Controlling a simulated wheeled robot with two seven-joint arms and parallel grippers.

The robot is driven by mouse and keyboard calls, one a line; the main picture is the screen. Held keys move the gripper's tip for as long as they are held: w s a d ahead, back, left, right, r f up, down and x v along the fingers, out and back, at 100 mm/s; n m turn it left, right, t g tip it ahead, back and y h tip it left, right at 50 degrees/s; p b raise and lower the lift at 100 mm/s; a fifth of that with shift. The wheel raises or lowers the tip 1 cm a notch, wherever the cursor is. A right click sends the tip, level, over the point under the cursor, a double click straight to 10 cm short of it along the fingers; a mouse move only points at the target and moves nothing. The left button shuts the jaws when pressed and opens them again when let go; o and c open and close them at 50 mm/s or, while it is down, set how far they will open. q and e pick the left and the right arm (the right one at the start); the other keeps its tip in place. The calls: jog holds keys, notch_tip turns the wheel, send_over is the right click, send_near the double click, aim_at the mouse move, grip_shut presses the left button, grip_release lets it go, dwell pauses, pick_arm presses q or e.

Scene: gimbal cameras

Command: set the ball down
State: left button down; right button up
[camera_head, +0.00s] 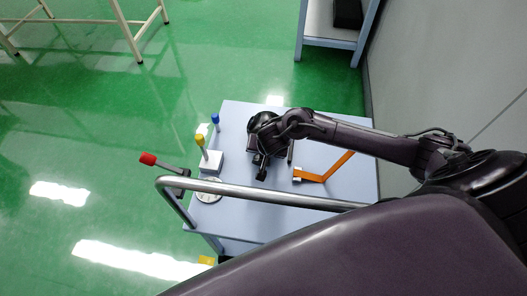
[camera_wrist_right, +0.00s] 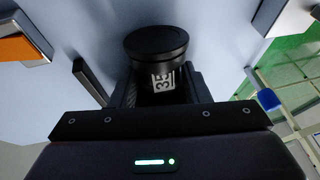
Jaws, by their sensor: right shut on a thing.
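No ball shows in either view. My right gripper (camera_head: 262,166) is over the middle of the light blue table (camera_head: 330,203), its arm coming in from the right. In the right wrist view the gripper (camera_wrist_right: 163,92) is shut on a black round thing (camera_wrist_right: 156,42) with a wide flat rim and a white label reading "35". Whether this thing touches the table I cannot tell. In the head view the gripper largely hides it. My left gripper is not in view.
An orange bent piece (camera_head: 323,178) lies right of the gripper. Left of it stand a yellow-topped post (camera_head: 200,142), a blue-topped post (camera_head: 215,120) and a red-ended handle (camera_head: 148,159). A grey metal rail (camera_head: 260,195) crosses the near side.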

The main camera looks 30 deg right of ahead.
jog(key=o, duration=1.3)
jog(key=shift+r, duration=0.15)
jog(key=p+v, duration=0.6)
jog(key=v, duration=0.6)
jog(key=shift+a, duration=0.1)
